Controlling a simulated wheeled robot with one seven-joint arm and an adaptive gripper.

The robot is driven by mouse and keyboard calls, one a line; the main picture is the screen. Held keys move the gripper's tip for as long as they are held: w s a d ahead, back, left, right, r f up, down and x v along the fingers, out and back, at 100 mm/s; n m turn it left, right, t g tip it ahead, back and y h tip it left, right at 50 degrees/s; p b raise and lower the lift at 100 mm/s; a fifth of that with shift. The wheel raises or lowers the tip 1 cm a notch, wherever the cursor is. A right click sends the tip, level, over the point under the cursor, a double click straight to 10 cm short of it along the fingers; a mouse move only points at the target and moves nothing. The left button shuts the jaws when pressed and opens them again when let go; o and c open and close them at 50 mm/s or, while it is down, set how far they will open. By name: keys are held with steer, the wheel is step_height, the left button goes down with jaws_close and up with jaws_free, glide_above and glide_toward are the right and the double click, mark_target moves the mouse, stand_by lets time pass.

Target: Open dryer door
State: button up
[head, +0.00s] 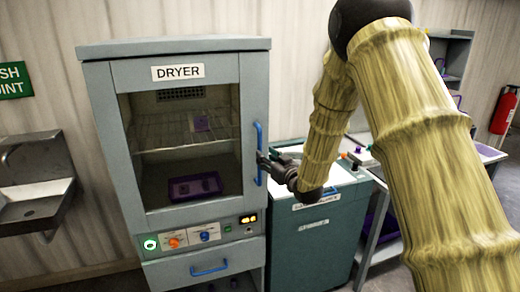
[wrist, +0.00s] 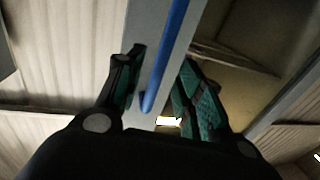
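The dryer (head: 185,73) is a grey cabinet with a glass-fronted door, which looks shut. Its blue vertical door handle (head: 259,140) is on the door's right side. My gripper (head: 264,166) is at the lower part of this handle, reaching in from the right. In the wrist view, the blue handle (wrist: 172,48) runs between the two fingers of my gripper (wrist: 161,62). The fingers are apart, with the handle closer to the left finger; gaps show beside it. Contact cannot be made out.
Inside the dryer are a wire rack (head: 165,133) and a purple tray (head: 195,187). A control panel (head: 190,238) and a drawer with a blue handle (head: 209,269) are below the door. A teal cabinet (head: 312,240) stands close on the right; a metal sink (head: 35,185) is left.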

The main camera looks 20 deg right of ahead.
steer(key=p+x, duration=0.1)
steer(key=x, duration=0.4)
steer(key=shift+w+a+p, duration=0.1)
steer(key=shift+w+p, duration=0.05)
steer(key=shift+p, duration=0.2)
jaws_close()
